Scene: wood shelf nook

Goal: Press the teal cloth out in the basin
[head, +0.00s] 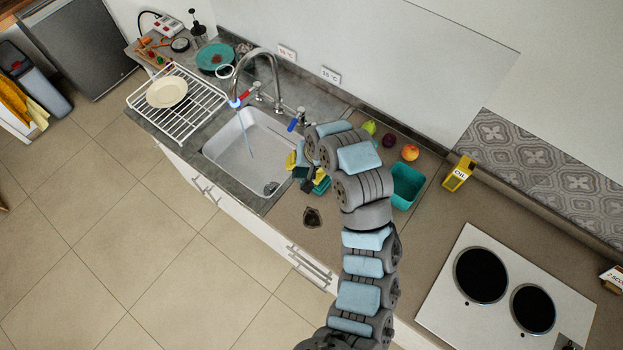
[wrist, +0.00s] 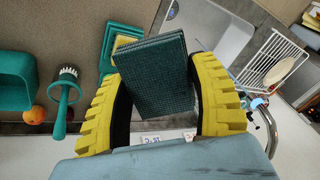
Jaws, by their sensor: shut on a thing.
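In the wrist view, my gripper (wrist: 160,100) is shut on a folded, dark teal cloth (wrist: 158,75) with a grid-like texture. The cloth stands between the two yellow ribbed fingers. In the head view, my gripper (head: 298,166) is by the right rim of the basin (head: 228,152), and my arm hides most of the held cloth. The pale basin also shows in the wrist view (wrist: 232,28), beyond and to the right of the cloth. In the head view, a thin stream falls from the curved tap (head: 277,72) into the basin. A drain shows at its near right corner.
Teal and yellow flat pieces (wrist: 112,50) lie on the counter beside the basin. A teal brush (wrist: 65,97), a teal tub (head: 406,184), fruit (head: 410,152) and a yellow box (head: 458,174) are to the right. A white rack (head: 190,115) with a plate stands left. A hob (head: 505,290) is far right.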

